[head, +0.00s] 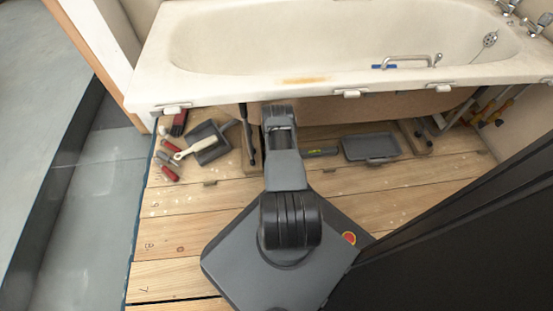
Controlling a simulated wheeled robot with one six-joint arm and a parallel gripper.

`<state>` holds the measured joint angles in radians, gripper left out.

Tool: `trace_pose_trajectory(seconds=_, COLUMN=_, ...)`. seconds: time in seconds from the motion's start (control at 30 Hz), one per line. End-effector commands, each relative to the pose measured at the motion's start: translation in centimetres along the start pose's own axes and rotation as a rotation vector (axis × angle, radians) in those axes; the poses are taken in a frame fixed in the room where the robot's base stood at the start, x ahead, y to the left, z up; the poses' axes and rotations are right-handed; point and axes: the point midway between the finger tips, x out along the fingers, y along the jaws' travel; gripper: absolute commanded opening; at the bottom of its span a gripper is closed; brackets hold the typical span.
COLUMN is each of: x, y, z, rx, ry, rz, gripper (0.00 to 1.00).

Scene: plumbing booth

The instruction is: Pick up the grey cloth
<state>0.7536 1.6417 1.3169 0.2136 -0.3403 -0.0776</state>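I cannot make out a grey cloth in the head view. My dark grey arm reaches from my base up to the front edge of the bath (240,93). My gripper cannot be made out at the arm's far end, and the arm covers part of the floor and the space under the bath.
A dark dustpan (209,154) with a cream-handled brush (193,149) lies left of my arm. Red-handled tools (166,172) lie further left. A grey tray (370,148) and a level (321,152) lie right. A black panel (450,225) blocks the right. Boards (175,240) are clear at front left.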

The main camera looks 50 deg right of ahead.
Motion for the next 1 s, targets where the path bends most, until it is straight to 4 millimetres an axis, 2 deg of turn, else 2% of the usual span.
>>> trace_pose_trajectory(seconds=0.67, x=0.26, y=-0.02, z=0.17, rx=0.0, ry=0.0, rz=0.0, gripper=0.99)
trace_pose_trajectory(seconds=1.0, x=0.24, y=-0.03, z=0.16, rx=0.0, ry=0.0, rz=0.0, gripper=0.67)
